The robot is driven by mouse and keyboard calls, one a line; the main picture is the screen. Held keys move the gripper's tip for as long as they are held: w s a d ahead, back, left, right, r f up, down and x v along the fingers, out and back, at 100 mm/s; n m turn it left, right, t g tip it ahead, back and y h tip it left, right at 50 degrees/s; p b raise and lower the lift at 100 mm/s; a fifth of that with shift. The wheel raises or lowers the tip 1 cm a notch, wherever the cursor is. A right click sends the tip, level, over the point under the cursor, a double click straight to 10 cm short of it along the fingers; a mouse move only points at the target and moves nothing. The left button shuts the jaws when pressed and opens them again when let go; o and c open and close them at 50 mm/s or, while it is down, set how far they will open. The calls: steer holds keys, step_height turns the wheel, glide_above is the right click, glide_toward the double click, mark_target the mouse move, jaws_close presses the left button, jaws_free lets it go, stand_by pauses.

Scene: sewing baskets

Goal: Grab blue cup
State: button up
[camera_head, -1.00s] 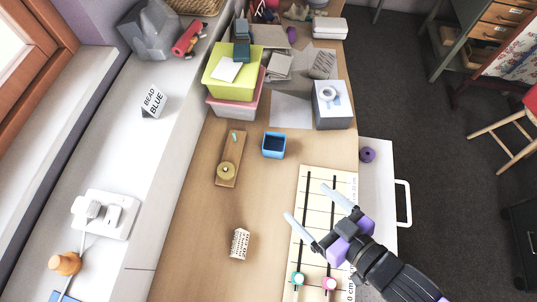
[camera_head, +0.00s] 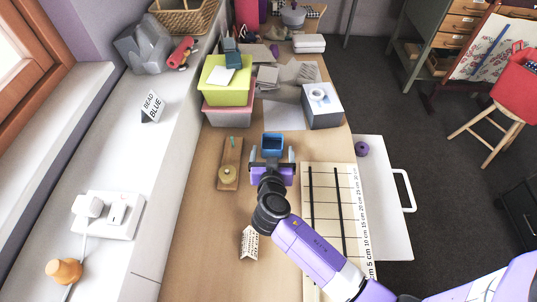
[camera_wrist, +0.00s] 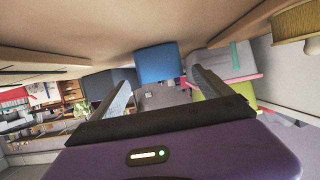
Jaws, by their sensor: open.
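The blue cup (camera_head: 273,141) is a small square open-topped container standing on the wooden desk (camera_head: 200,225). My gripper (camera_head: 272,156) is open, just on the near side of the cup, with its two fingers spread and pointing toward it. In the wrist view the blue cup (camera_wrist: 157,63) appears ahead, beyond and between the open fingertips (camera_wrist: 165,88). That view looks upside down, with the desk surface along the top. Nothing is seen held. I cannot tell whether a finger touches the cup.
A small wooden board with a brass round piece (camera_head: 229,172) lies left of the cup. A ruled board (camera_head: 335,215) lies to the right. Green and pink boxes (camera_head: 222,88) and a grey box (camera_head: 322,106) stand behind.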

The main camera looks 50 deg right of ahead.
mark_target(273, 136)
steer(key=shift+w+d, duration=0.4)
steer(key=shift+d, duration=0.05)
steer(key=shift+r+x, duration=0.15)
steer(key=shift+x, duration=1.55)
steer(key=shift+r+x, duration=0.15)
steer(key=shift+x, duration=1.55)
steer(key=shift+w, duration=0.1)
steer(key=c, duration=1.4)
steer(key=shift+r, duration=0.1)
